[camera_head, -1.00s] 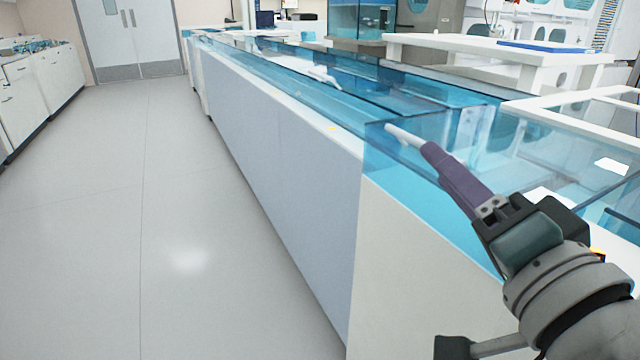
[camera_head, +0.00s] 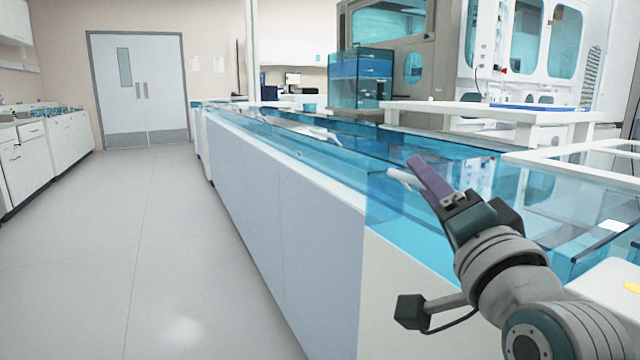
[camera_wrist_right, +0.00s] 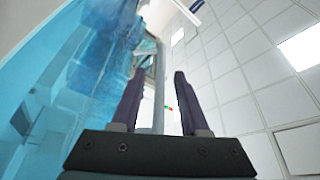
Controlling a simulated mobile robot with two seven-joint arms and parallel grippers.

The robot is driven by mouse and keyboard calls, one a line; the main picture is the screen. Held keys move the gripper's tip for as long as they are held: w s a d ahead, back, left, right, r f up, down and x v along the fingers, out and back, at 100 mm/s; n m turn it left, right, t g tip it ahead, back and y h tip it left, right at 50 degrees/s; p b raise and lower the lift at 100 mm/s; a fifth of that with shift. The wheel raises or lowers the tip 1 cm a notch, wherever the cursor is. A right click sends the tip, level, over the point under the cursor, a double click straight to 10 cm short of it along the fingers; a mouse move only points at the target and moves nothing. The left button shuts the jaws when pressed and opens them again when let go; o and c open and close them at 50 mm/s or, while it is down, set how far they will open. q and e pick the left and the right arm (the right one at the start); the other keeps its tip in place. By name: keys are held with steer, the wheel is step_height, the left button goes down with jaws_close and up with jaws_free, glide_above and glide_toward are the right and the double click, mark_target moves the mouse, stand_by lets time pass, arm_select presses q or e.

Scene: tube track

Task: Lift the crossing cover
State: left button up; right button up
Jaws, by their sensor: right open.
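The blue see-through tube track (camera_head: 300,142) runs along the top of a long white counter. Its near boxy section (camera_head: 392,200) has clear blue walls; I cannot tell which part is the crossing cover. A white rod-like piece (camera_head: 403,178) shows at this section, beside my right gripper (camera_head: 418,165). The right gripper has purple fingers, is open and points up and away over the track. In the wrist view its two fingers (camera_wrist_right: 156,80) stand apart, with a pale upright bar (camera_wrist_right: 158,105) seen between them; contact is unclear. My left gripper is not in view.
Another white piece (camera_head: 315,131) lies farther along the track. A white raised shelf (camera_head: 490,110) and a white frame (camera_head: 580,165) stand at the right. The floor (camera_head: 100,260) left of the counter is clear, up to double doors (camera_head: 138,90).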

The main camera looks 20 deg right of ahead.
steer(key=shift+w, duration=0.1)
jaws_close()
stand_by(0.3)
stand_by(1.1)
